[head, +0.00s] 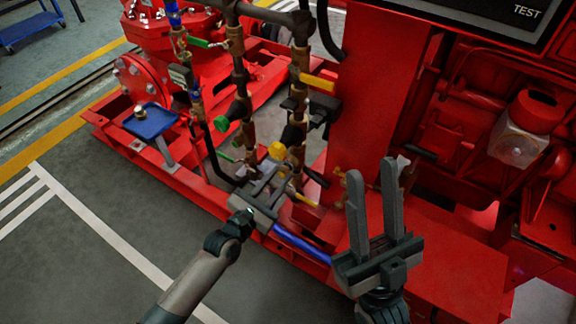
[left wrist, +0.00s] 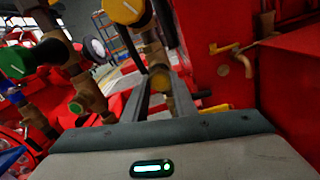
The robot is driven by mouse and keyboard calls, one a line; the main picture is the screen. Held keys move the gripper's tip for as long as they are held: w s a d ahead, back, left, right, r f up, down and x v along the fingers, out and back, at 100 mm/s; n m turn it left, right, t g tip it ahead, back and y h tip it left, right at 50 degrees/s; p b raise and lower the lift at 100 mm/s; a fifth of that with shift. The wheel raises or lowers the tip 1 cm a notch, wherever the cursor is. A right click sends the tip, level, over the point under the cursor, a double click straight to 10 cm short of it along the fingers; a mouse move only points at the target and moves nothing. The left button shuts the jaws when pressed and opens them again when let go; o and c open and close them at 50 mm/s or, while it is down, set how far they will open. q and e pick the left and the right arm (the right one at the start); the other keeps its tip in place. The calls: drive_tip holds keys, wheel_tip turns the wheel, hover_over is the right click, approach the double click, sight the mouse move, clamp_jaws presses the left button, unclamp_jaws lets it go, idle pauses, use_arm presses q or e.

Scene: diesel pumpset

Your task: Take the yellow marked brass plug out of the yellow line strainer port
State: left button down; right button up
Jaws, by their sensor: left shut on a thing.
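The yellow marked brass plug (left wrist: 159,80) shows its yellow face between the two fingers of my left gripper (left wrist: 162,88) in the left wrist view. The gripper is shut on it, in front of the brass yellow line strainer (left wrist: 152,52). I cannot tell whether the plug is still seated in the port. In the head view my left gripper (head: 281,172) is at the lower end of the yellow line, below a yellow round knob (head: 277,150); the plug is not clear there. My right gripper (head: 372,172) is open and empty, its fingers pointing up, to the right.
The green line, with a green knob (head: 222,123), stands left of the yellow line. A green marked plug (left wrist: 76,107) is close by in the left wrist view. A red panel (head: 375,90) rises at the right.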

use_arm(q)
drive_tip(key=shift+s+a, duration=0.15)
drive_tip(key=shift+p+v, duration=0.6)
drive_tip(key=shift+v, duration=1.75)
